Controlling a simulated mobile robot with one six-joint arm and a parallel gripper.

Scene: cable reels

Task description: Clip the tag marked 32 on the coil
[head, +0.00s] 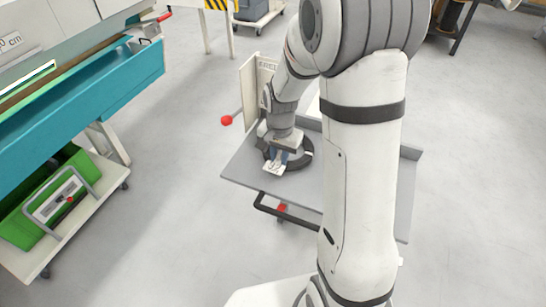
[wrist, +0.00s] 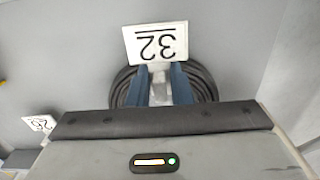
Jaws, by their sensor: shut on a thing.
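My gripper (head: 281,158) points down over a black coil (head: 304,152) on the grey cart. In the wrist view its two blue fingers (wrist: 160,82) are shut on the pale clip of the white tag marked 32 (wrist: 157,43). The tag's number appears upside down there. The tag also shows in the head view (head: 273,168), at the near side of the coil. The coil shows on both sides of the fingers in the wrist view (wrist: 206,80). I cannot tell whether the clip grips the coil; the fingers and palm hide part of it.
The grey cart (head: 246,177) has an upright panel (head: 250,88) and a black handle at its near side. Another numbered tag (wrist: 40,123) shows at the wrist view's left. A teal-sided bench (head: 100,100) and a green crate (head: 22,228) stand left. Floor between is clear.

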